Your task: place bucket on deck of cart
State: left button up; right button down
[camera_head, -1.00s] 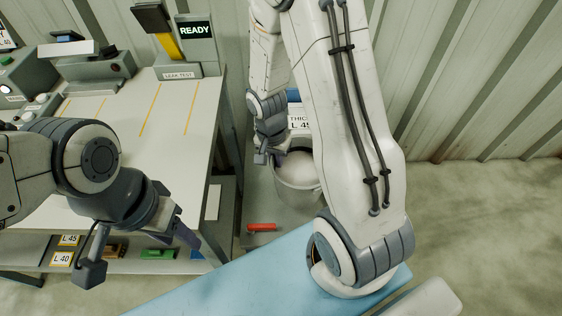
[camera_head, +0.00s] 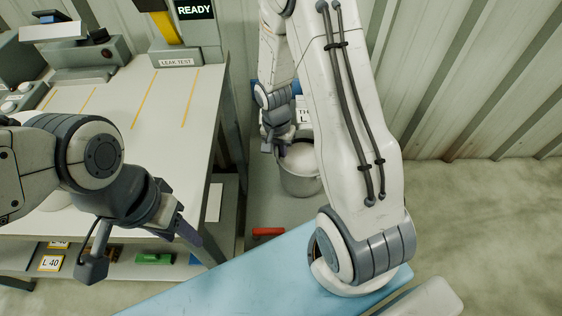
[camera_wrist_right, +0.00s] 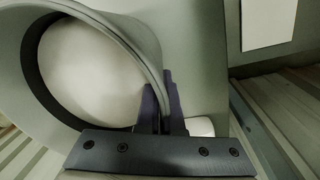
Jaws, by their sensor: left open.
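A grey bucket (camera_head: 300,178) with pale contents is beside my right forearm in the head view, over a grey deck (camera_head: 275,215). Whether its base touches the deck is hard to tell. My right gripper (camera_head: 279,148) is at the bucket's left rim. In the right wrist view, the gripper's fingers (camera_wrist_right: 160,110) are close together with the bucket's rim and wall (camera_wrist_right: 150,45) between them. The pale contents fill the round opening. My left gripper (camera_head: 142,250) is open and empty in front of the bench.
A white bench (camera_head: 160,130) with a leak test unit (camera_head: 180,62) stands at left. Its lower shelf holds labelled bins and a green object (camera_head: 154,258). A red object (camera_head: 268,232) lies on the deck. A light blue surface (camera_head: 240,275) is in front. Corrugated walls stand behind.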

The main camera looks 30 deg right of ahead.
jog(key=shift+f, duration=0.15)
jog(key=shift+f, duration=0.2)
jog(key=c, duration=1.1)
grip_release()
jog(key=shift+s, duration=0.1)
jog(key=shift+o, duration=0.2)
